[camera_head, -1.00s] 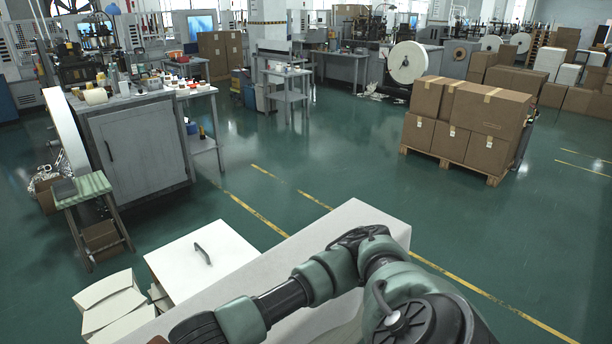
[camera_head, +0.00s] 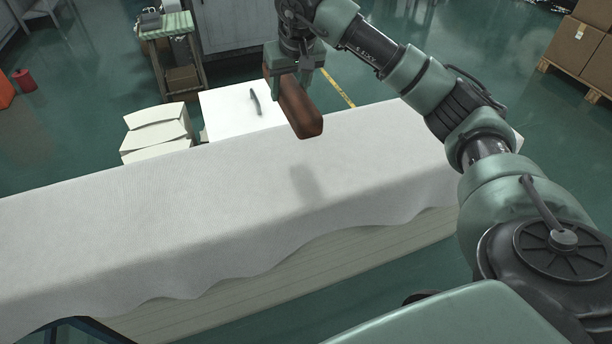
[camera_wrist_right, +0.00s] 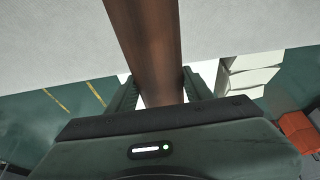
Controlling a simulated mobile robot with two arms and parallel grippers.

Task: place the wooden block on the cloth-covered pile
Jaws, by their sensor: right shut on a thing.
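The wooden block (camera_head: 297,108) is reddish brown and long. My right gripper (camera_head: 292,72) is shut on it and holds it above the far side of the cloth-covered pile (camera_head: 180,215). A shadow lies on the white cloth below and in front of the block, and the block looks clear of the cloth. In the right wrist view the block (camera_wrist_right: 148,45) runs between the two fingers (camera_wrist_right: 158,95) and out over the white cloth (camera_wrist_right: 235,25). My left gripper is not in view.
Behind the pile stand a white box or board with a dark handle (camera_head: 254,102) and a stack of white sheets (camera_head: 155,130). A small stand with a striped top (camera_head: 167,26) is farther back. Cartons (camera_head: 580,50) on a pallet are at the far right. The cloth's top is bare.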

